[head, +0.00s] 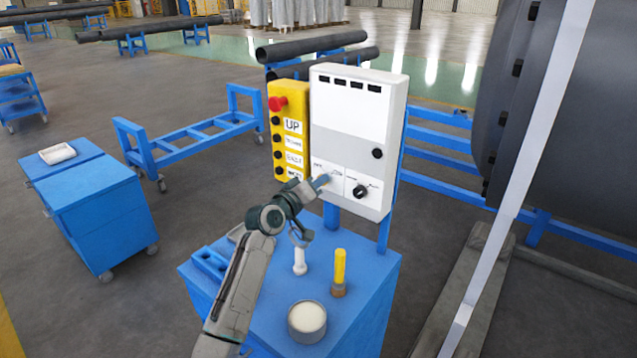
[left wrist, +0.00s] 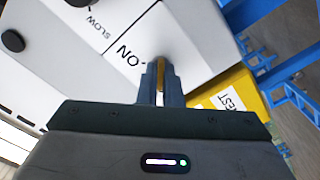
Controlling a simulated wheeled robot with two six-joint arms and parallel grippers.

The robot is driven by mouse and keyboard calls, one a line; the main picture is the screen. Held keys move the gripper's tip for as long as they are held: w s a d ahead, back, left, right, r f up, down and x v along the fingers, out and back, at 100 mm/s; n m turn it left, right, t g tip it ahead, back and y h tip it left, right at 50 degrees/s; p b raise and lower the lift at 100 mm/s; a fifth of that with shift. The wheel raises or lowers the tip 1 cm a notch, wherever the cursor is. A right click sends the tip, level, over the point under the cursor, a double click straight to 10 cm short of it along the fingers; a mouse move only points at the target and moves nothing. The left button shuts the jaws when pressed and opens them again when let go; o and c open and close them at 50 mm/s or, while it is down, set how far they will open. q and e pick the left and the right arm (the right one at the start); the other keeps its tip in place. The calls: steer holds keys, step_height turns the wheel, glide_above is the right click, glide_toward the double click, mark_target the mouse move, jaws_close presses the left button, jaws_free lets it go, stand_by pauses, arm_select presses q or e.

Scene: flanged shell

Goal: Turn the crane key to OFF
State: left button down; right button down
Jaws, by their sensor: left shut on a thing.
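The white control box (head: 345,122) stands upright behind the blue cabinet, with two switch plates low on its front. My left gripper (head: 321,182) reaches up to the left plate and hides the crane key in the head view. In the left wrist view, the fingers of my left gripper (left wrist: 161,82) are shut on the brass-coloured crane key (left wrist: 161,68) at the panel. The ON label (left wrist: 128,55) shows beside it. The OFF label and the key's exact angle cannot be read. My right gripper is not in view.
A black knob (head: 360,191) sits on the right plate, by a SLOW label (left wrist: 98,35). A yellow button box (head: 290,150) with a red button (head: 277,103) adjoins the left side. A white-topped tin (head: 307,321), a yellow-handled tool (head: 340,268) and a white object (head: 300,262) stand on the blue cabinet (head: 372,290).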

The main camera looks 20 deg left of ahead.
arm_select(q)
steer(key=c, duration=1.6)
jaws_free()
steer(key=shift+s, duration=0.1)
steer(key=b+v, duration=0.2)
steer(key=v, duration=0.8)
steer(key=shift+s+b, duration=0.3)
steer(key=shift+b, duration=0.05)
steer(key=shift+a, duration=0.15)
